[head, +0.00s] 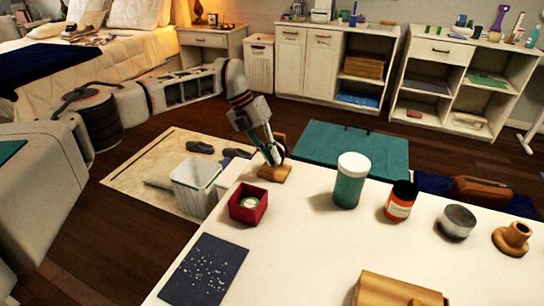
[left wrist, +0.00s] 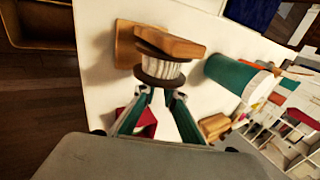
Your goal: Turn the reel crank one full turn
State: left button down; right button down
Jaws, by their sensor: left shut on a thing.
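The reel stands on a small wooden base (head: 275,174) at the far left corner of the white table. In the left wrist view, its spool (left wrist: 160,70) has pale line wound between dark discs, beside a wooden stand (left wrist: 125,45). My left gripper (head: 271,153) reaches down to the reel from the left and hides much of it in the head view. In the left wrist view, the fingertips of the left gripper (left wrist: 161,94) are at the near disc, shut on the crank; the crank handle itself is mostly hidden between them. My right gripper is not in view.
On the white table (head: 290,255) are a red box (head: 249,204), a green jar (head: 350,181), an orange jar (head: 401,200), a tin (head: 457,221), a wooden spool-shaped piece (head: 512,239), a wooden block (head: 395,291) and a dark mat (head: 205,272). A white bin (head: 195,184) stands left.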

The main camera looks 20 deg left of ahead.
pick_arm(q)
jog(key=h+b, duration=0.2)
jog(key=h, duration=0.1)
jog(key=shift+a+f, duration=0.15)
jog(key=shift+f, duration=0.25)
jog(key=shift+r+h+b, duration=0.15)
jog(key=shift+h+b, duration=0.4)
jog(key=shift+h, duration=0.25)
jog(key=shift+r, duration=0.25)
jog(key=c, duration=2.1)
grip_release()
jog(key=v, duration=1.2)
jog(key=shift+f, duration=0.2)
jog(key=shift+w+a, duration=0.1)
